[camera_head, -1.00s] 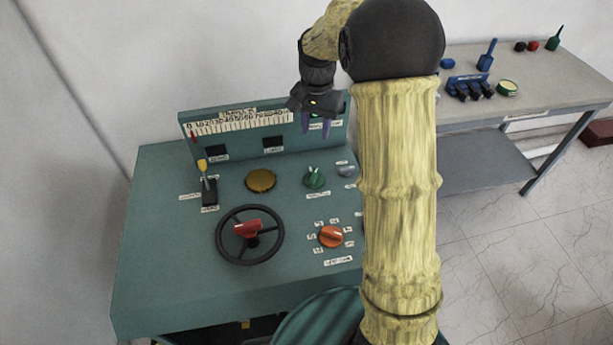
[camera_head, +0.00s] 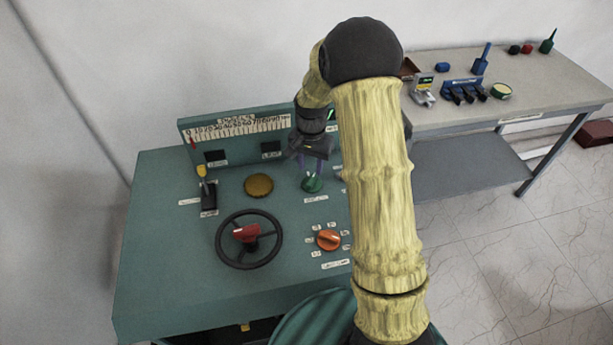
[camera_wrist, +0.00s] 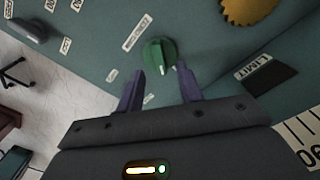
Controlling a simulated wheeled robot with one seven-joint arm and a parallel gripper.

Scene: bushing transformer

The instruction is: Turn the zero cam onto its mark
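A green knob (camera_head: 312,185) with a white pointer line sits on the sloping teal console (camera_head: 160,270). It also shows in the wrist view (camera_wrist: 158,54), with a white label beside it whose words I cannot read. I cannot tell from the labels which control is the zero cam. My gripper (camera_head: 314,171) is over the green knob, with its purple fingers pointing down. In the wrist view my gripper (camera_wrist: 160,76) is open, with fingertips close to the knob, one toward each side. Nothing is held, and I cannot tell whether either finger touches the knob.
An orange selector (camera_head: 328,240), a black handwheel (camera_head: 222,243) with a red hub, a gold disc (camera_head: 259,186) and a yellow-tipped lever (camera_head: 202,172) are on the console. A scale panel (camera_head: 237,138) stands behind. A side bench (camera_head: 540,85) with tools is at right.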

